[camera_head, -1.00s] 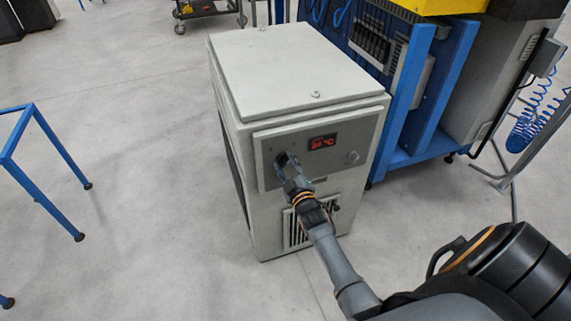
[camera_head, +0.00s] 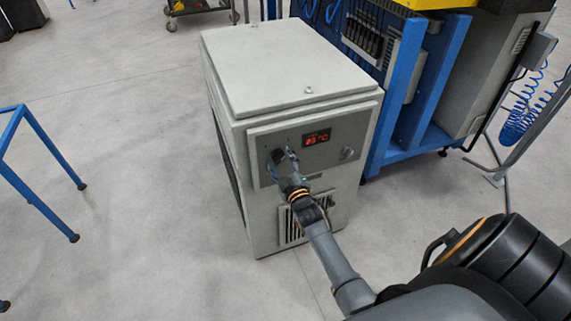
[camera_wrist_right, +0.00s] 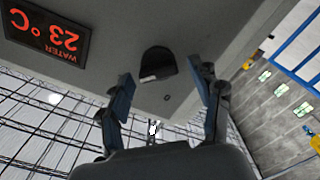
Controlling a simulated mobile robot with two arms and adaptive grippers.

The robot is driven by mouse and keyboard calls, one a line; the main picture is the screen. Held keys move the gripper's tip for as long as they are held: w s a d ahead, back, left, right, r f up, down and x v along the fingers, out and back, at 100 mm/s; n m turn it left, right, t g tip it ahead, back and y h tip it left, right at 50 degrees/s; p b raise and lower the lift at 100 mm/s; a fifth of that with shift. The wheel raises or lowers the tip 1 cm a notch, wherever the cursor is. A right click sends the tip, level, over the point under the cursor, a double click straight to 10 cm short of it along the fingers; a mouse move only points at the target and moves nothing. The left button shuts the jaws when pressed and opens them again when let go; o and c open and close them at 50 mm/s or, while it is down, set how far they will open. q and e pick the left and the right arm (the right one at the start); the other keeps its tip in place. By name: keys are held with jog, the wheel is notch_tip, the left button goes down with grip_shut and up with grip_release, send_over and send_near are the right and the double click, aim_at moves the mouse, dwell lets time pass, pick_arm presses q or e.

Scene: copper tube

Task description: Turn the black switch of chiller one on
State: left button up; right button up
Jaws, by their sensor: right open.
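The chiller (camera_head: 265,70) is a pale grey box with a grey front panel. Its black switch (camera_head: 278,156) is at the panel's left, left of the lit red display (camera_head: 317,137). The switch shows larger in the right wrist view (camera_wrist_right: 158,62) as a dark rounded knob with a small light mark. My right gripper (camera_head: 281,162) is at the panel, its fingers apart on either side of the switch in the picture. In the wrist view the open fingers (camera_wrist_right: 160,70) frame the switch with nothing between them; I cannot tell whether they touch it. My left gripper is out of view.
A small round fitting (camera_head: 347,153) sits at the panel's right. A blue-framed bench (camera_head: 405,110) stands close to the chiller's right side. A blue frame (camera_head: 45,175) stands at the left. The floor between that frame and the chiller is clear.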

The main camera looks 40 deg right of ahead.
jog(key=v, duration=1.1)
jog(key=shift+s, duration=0.3)
jog(key=s+a+f+m+g+y, duration=0.1)
jog(key=s+a+f+g, duration=0.2)
jog(key=f, duration=0.6)
jog(key=s+a+f+g+y, duration=0.25)
jog(key=s+f, duration=0.25)
jog(key=f, duration=0.4)
jog(key=s+a+f+m+g, duration=0.15)
jog(key=s+a+f, duration=0.25)
jog(key=f, duration=0.5)
jog(key=s+f+g, duration=0.4)
jog(key=s+f, duration=0.3)
jog(key=s, duration=0.7)
jog(key=s+a+f+m+g+p, duration=0.1)
jog(key=s+f+g, duration=0.4)
jog(key=s, duration=1)
notch_tip(320, 180, down, 3)
jog(key=shift+s+a+f+y, duration=0.15)
jog(key=shift+s+y, duration=0.15)
jog(key=shift+y, duration=0.15)
